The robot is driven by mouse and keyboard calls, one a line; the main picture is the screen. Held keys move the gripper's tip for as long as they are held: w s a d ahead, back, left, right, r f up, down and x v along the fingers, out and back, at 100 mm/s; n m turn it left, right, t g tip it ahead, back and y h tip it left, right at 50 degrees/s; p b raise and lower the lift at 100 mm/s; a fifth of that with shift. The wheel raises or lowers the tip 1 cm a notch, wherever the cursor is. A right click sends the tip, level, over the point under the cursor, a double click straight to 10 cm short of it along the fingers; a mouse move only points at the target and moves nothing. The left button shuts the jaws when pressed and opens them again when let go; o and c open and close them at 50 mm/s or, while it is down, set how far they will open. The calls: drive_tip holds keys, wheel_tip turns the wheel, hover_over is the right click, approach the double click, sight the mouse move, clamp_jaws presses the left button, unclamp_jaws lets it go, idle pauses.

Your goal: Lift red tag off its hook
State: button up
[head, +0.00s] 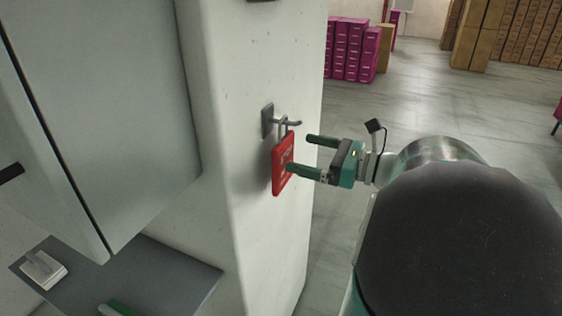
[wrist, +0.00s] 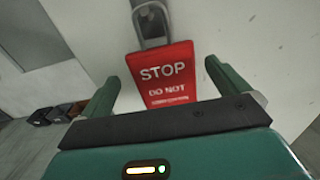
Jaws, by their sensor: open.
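The red tag (head: 283,165) hangs from a grey metal hook (head: 282,121) on the side of a white pillar. In the wrist view the tag (wrist: 163,76) reads "STOP" and "DO NOT", and its grey loop (wrist: 150,22) rises above it. My gripper (head: 299,153) is open with its two green fingers pointing at the pillar. In the head view the near finger's tip overlaps the tag's right edge. In the wrist view the fingers (wrist: 158,83) stand on either side of the tag. I cannot tell whether either finger touches it. The tag's lower end is hidden behind my gripper in the wrist view.
The white pillar (head: 265,230) stands directly behind the tag. A grey cabinet (head: 100,100) and a dark shelf (head: 170,275) are at the left. Magenta boxes (head: 352,50) and brown cartons (head: 470,35) stand far back. The grey floor (head: 415,95) between is clear.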

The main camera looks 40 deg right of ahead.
sight(287, 148)
drive_tip(key=shift+w, duration=0.4)
drive_tip(key=shift+x, duration=2.7)
drive_tip(key=shift+s+a+r, duration=0.1)
drive_tip(key=shift+s+a, duration=0.05)
drive_tip(key=c, duration=0.7)
